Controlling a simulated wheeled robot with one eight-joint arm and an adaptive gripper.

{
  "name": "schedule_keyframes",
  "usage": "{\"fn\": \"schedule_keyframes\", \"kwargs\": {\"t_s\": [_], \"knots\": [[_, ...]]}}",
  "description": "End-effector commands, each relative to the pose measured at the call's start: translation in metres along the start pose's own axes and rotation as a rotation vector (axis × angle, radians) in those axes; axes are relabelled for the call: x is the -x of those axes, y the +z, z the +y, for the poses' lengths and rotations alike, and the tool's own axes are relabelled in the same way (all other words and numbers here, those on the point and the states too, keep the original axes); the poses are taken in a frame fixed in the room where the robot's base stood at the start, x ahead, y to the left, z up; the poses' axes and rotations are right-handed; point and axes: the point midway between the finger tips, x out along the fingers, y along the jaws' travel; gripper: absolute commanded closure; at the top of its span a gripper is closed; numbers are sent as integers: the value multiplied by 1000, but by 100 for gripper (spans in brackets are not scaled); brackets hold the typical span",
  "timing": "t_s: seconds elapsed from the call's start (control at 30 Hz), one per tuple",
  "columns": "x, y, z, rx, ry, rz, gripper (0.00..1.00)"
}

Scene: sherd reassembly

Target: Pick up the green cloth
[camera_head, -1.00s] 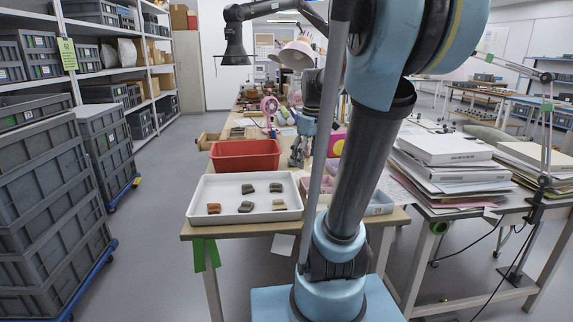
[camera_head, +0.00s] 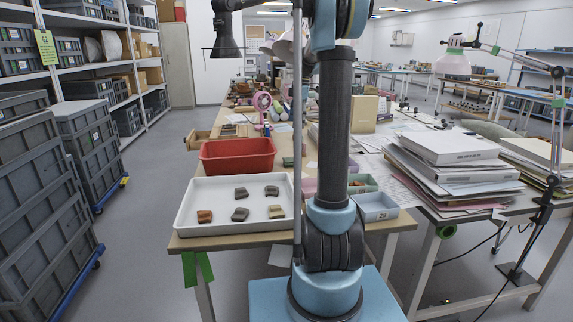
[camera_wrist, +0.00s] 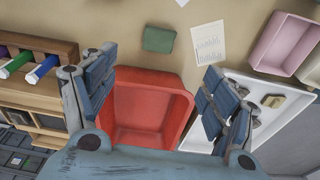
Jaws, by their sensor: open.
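The green cloth (camera_wrist: 159,39) is a small folded dark-green piece lying flat on the tan tabletop at the top of the wrist view. My gripper is not clearly visible in the head view.
The red tub (camera_wrist: 186,104) lies below the gripper. A white tray (camera_head: 183,221) holding several sherds stands beside it. A paper sheet (camera_wrist: 208,40) lies right of the cloth, and pink bins (camera_wrist: 284,43) stand farther right. A wooden rack with coloured rolls (camera_wrist: 38,72) is at left.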

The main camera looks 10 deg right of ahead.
Motion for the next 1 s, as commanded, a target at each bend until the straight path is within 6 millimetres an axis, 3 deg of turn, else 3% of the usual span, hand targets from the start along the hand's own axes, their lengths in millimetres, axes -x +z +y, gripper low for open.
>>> {"fn": "schedule_keyframes", "kwargs": {"t_s": [0.17,0.7,1.0], "knots": [[-17,-8,4,22,-3,1,22],[-109,-18,2,31,-4,1,22],[-128,-18,2,31,-4,1,22]]}}
